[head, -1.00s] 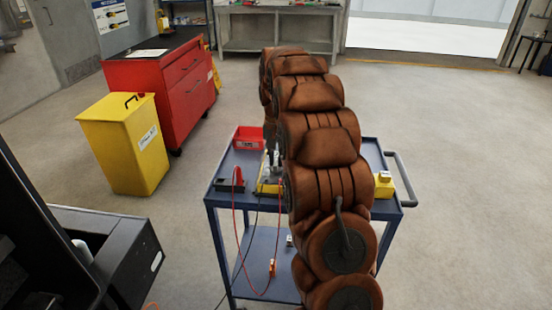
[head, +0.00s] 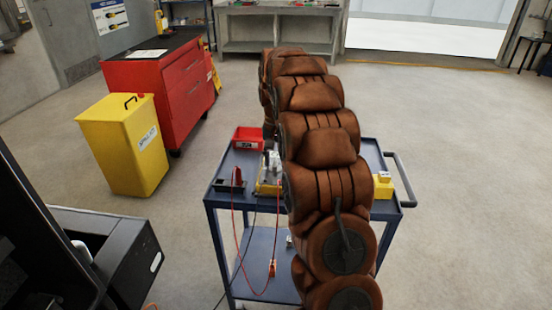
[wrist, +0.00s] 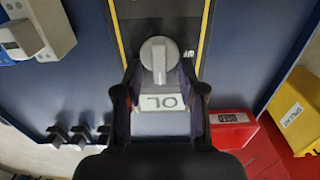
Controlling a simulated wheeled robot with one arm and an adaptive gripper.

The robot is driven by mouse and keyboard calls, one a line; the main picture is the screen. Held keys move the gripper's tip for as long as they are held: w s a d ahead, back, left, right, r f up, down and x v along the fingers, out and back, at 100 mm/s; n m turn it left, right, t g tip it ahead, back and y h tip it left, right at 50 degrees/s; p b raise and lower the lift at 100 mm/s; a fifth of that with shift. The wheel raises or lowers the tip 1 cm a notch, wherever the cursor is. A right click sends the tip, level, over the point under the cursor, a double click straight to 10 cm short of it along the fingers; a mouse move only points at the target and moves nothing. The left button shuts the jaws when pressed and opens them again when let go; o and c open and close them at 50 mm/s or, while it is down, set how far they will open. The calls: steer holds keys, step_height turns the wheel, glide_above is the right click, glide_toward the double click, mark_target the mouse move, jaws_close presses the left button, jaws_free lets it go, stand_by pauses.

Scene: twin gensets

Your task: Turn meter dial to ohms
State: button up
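The meter has yellow edges, a dark face and a grey dial (wrist: 160,58). In the head view the meter (head: 268,189) lies on the blue cart (head: 225,201), partly hidden by my arm.
Red and black leads hang from the cart. A red bin (head: 248,134), a black holder (head: 228,186) and a small yellow box (head: 383,188) are also on the cart. A yellow spill-kit bin (head: 122,150) and red cabinet (head: 160,85) stand left. The floor right is clear.

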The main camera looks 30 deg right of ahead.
mark_target(276, 161)
step_height(276, 161, up, 12)
stand_by(0.8)
stand_by(0.7)
steer(key=s+a+r+n+p, duration=0.2)
steer(key=s+a+p, duration=0.1)
steer(key=s+a, duration=0.45)
steer(key=s+a+r+n+p, duration=0.2)
steer(key=s+a+r, duration=0.1)
steer(key=s+a, duration=0.45)
steer(key=s+a+f+n+p, duration=0.1)
steer(key=s+a+p, duration=0.1)
steer(key=s, duration=0.6)
steer(key=s+a+f+n+g+p, duration=0.1)
steer(key=s+a+f+n, duration=0.1)
steer(key=s+a, duration=0.2)
steer(key=s+a+f+n+p, duration=0.1)
steer(key=s+a+f+p, duration=0.1)
steer(key=s, duration=0.9)
steer(key=shift+s+a+g+p, duration=0.3)
steer(key=shift+s+a+g, duration=0.1)
steer(key=shift+a, duration=0.5)
